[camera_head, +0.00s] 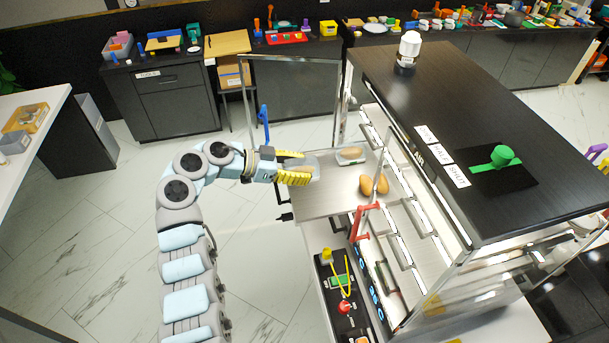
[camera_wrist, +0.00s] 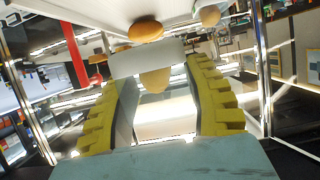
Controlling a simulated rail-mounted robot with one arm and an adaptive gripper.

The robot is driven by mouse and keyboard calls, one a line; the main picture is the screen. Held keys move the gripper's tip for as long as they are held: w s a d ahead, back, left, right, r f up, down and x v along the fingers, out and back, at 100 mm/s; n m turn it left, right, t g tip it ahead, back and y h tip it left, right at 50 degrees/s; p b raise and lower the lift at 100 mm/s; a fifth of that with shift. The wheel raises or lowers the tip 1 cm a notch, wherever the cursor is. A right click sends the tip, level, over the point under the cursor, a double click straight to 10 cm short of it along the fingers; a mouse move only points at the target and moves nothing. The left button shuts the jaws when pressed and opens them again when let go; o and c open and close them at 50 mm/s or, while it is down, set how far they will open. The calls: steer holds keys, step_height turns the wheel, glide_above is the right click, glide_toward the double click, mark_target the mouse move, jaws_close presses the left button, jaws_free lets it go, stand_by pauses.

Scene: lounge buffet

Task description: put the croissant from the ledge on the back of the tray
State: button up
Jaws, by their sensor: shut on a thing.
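My gripper (camera_head: 300,172), with yellow ridged fingers, is at the left edge of the flat grey tray (camera_head: 330,200) in the head view. It is shut on a pale, clear-sided dish (camera_head: 314,166) with a brown bread piece in it, probably the croissant (camera_wrist: 155,80). The fingers hide much of it, so its exact shape is unclear. In the wrist view the dish lies between the two fingers (camera_wrist: 165,100). Another bread piece (camera_head: 351,153) sits in a similar clear dish at the tray's back. Two brown rolls (camera_head: 373,185) lie side by side at the tray's right.
A glass door (camera_head: 290,95) stands open behind the tray. The dark-topped cabinet (camera_head: 450,110) rises at the right. A red handle (camera_head: 362,222) stands near the tray's front right. A control panel (camera_head: 340,290) lies below. The tray's front left is clear.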

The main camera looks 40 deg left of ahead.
mark_target(305, 170)
steer(key=shift+w+a+f, duration=0.25)
steer(key=shift+w+f, duration=0.25)
steer(key=shift+f, duration=0.1)
steer(key=shift+w+a+f, duration=0.2)
steer(key=shift+w+f, duration=0.25)
steer(key=shift+f, duration=0.2)
steer(key=shift+w+a+f, duration=0.25)
steer(key=shift+w+f, duration=0.25)
steer(key=shift+f, duration=0.1)
steer(key=shift+f+p, duration=0.4)
steer(key=shift+f, duration=1.05)
steer(key=shift+f, duration=0.15)
steer(key=o, duration=1.1)
steer(key=shift+r, duration=0.25)
steer(key=shift+s+a, duration=0.3)
steer(key=b+v, duration=0.3)
steer(key=v, duration=0.8)
